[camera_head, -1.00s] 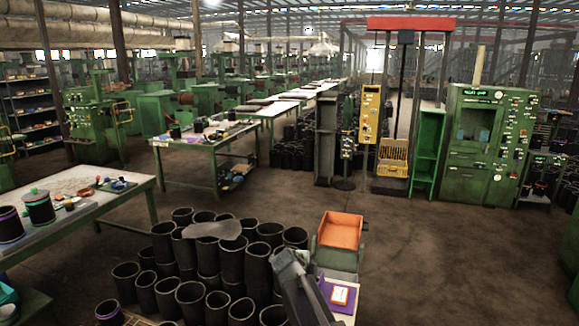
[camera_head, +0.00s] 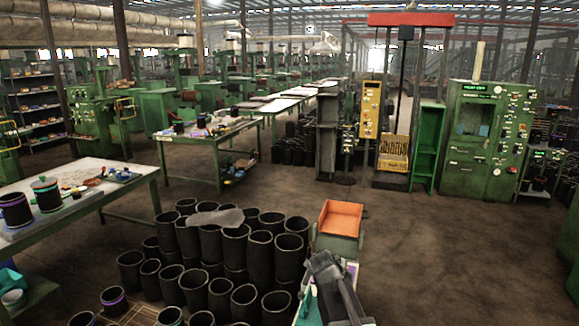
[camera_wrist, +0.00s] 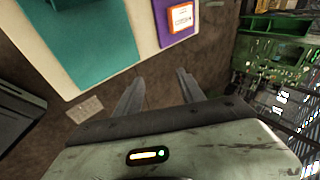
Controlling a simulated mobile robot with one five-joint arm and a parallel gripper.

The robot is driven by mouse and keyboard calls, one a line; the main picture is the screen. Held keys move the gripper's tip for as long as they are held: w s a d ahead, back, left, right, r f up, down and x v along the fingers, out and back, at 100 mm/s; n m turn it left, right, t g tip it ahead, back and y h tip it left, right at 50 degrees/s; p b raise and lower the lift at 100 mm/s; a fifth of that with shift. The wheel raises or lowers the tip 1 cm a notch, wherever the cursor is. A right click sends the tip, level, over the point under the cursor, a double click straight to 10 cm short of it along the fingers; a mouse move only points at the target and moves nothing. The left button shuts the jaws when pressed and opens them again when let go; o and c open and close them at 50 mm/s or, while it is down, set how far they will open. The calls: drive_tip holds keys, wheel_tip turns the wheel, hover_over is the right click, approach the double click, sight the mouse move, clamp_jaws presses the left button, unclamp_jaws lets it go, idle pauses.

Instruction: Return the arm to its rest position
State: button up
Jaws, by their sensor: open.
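My gripper (camera_wrist: 157,98) shows in the wrist view with its two grey fingers apart and nothing between them. It points over brown floor, beside the edge of a pale tabletop (camera_wrist: 100,68). In the head view my arm rises from the bottom edge, right of the black rubber sleeves (camera_head: 234,245); the fingertips cannot be made out there. The sleeves stand upright in a dense group, with a grey flat piece (camera_head: 212,217) lying on top.
An orange bin (camera_head: 340,222) stands just beyond my arm. The pale tabletop carries a teal mat (camera_wrist: 85,40) and a purple sheet (camera_wrist: 178,22) with an orange-framed card (camera_wrist: 181,15). A workbench (camera_head: 75,180) stands at left. Open floor (camera_head: 460,260) lies at right.

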drive_tip(key=s+d+f+n+g+y+b, duration=0.2)
drive_tip(key=s+d+f+n+g+b, duration=0.15)
drive_tip(key=s+f+n, duration=0.55)
drive_tip(key=s+a+f+n+g+y, duration=0.1)
drive_tip(key=s+a+n, duration=0.4)
drive_tip(key=s+n, duration=0.7)
drive_tip(key=shift+s+n+g+y, duration=0.25)
drive_tip(key=shift+n+g+y, duration=0.15)
drive_tip(key=shift+g+y, duration=0.55)
